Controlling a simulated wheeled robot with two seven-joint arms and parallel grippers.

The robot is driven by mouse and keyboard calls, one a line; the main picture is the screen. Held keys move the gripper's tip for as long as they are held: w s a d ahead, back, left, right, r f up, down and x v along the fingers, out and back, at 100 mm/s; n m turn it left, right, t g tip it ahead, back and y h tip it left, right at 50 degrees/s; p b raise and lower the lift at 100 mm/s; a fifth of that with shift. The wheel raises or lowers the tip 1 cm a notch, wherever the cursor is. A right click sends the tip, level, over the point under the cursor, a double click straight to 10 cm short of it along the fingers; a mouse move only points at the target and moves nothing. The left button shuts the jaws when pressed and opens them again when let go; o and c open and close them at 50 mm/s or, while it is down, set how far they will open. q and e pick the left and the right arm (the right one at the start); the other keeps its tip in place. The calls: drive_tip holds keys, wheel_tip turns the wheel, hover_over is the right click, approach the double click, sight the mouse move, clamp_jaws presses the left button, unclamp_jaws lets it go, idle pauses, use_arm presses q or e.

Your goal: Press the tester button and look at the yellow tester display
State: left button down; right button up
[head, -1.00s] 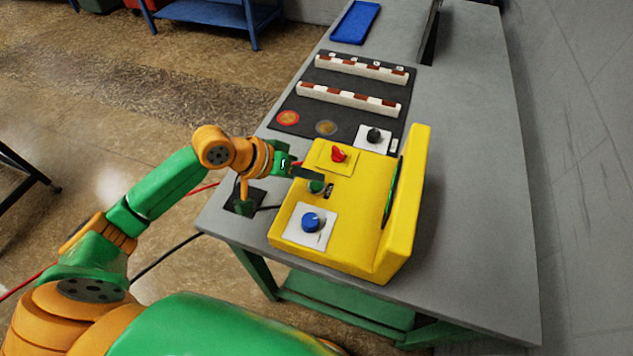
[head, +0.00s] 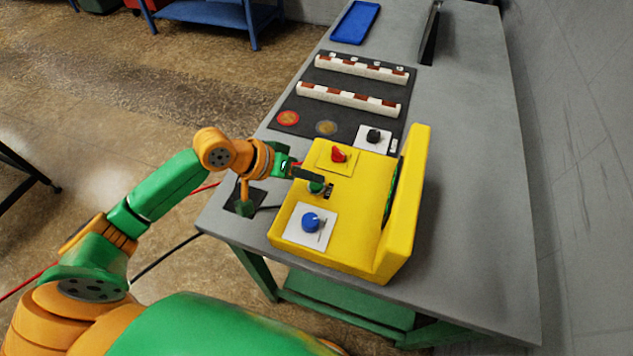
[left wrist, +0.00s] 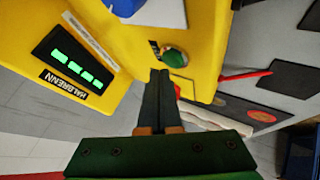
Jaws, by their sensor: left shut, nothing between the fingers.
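The yellow tester (head: 355,215) stands on the near end of the grey table. Its green button (head: 317,187) sits on the top face, between a red knob (head: 338,154) and a blue knob (head: 311,222). My left gripper (head: 320,178) is shut and empty, with its fingertips right at the button. In the left wrist view, the fingertips (left wrist: 159,74) lie just beside the green button (left wrist: 175,57); I cannot tell if they touch it. The display (left wrist: 76,62) shows several green dashes in that view. In the head view the display is mostly turned away. My right gripper is not in view.
The grey table (head: 475,200) has free room right of the tester. Behind the tester lie a dark mat (head: 300,112) with two white-and-brown bars (head: 350,100), a black knob (head: 374,136) and a blue tray (head: 355,22). The tester's raised yellow panel (head: 408,200) stands on its right.

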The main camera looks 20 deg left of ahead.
sight(312, 187)
use_arm(q)
drive_tip(key=shift+f, duration=0.25)
drive_tip(key=shift+f, duration=0.4)
idle(0.7)
drive_tip(key=shift+r+p, duration=0.8)
drive_tip(key=shift+p, duration=0.25)
wheel_tip(312, 187, up, 5)
drive_tip(key=p, duration=0.6)
drive_tip(key=shift+r, duration=0.15)
